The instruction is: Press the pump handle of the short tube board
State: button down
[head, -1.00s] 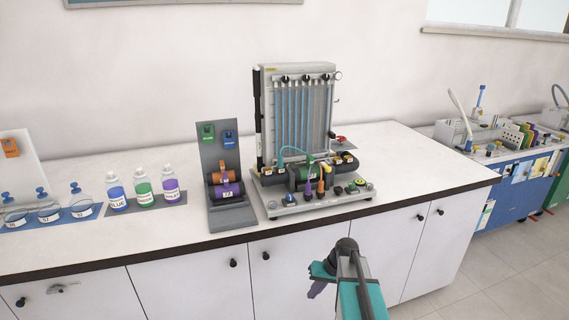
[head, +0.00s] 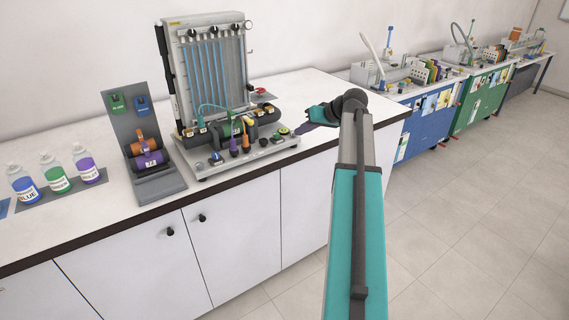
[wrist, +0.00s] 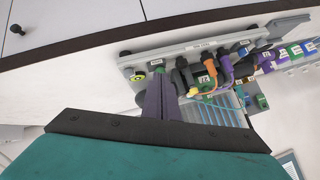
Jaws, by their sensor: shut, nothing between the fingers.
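A manometer board (head: 213,75) with several upright blue tubes stands on a grey base (head: 240,158) on the white counter. Its base carries a black cylinder, coloured plugs and a yellow-green knob (head: 283,131). A red part (head: 262,91) shows behind its right side. I cannot tell which part is the pump handle, or whether this is the short tube board. My gripper (head: 303,127) is at the right of the base, over the counter. In the wrist view its purple fingers (wrist: 160,99) are shut and empty, in front of the base; contact cannot be told.
A grey stand (head: 159,187) with orange and purple cylinders is left of the board. Labelled bottles (head: 56,172) stand further left. Other benches, blue (head: 426,123) and green (head: 484,100), hold more apparatus behind right. The floor at right is clear.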

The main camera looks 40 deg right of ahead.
jog(key=s+d+r+t+h, duration=0.1)
jog(key=s+d+r, duration=0.15)
jog(key=r, duration=0.55)
jog(key=s+d+r+t, duration=0.1)
jog(key=s+d+r, duration=0.1)
jog(key=d+r, duration=0.35)
jog(key=s+d+r+t+h, duration=0.1)
jog(key=s+d+r, duration=0.1)
jog(key=r, duration=0.7)
jog(key=s+r+t, duration=0.1)
jog(key=s+r, duration=0.2)
jog(key=r, duration=0.4)
jog(key=s+d+r+n+h, duration=0.1)
jog(key=s+r, duration=0.3)
jog(key=r, duration=0.3)
jog(key=s+d+r+n+t, duration=0.1)
jog(key=s+r, duration=0.2)
jog(key=r, duration=0.4)
jog(key=shift+s+r+t, duration=0.2)
jog(key=shift+s+t, duration=0.1)
jog(key=shift+s, duration=0.05)
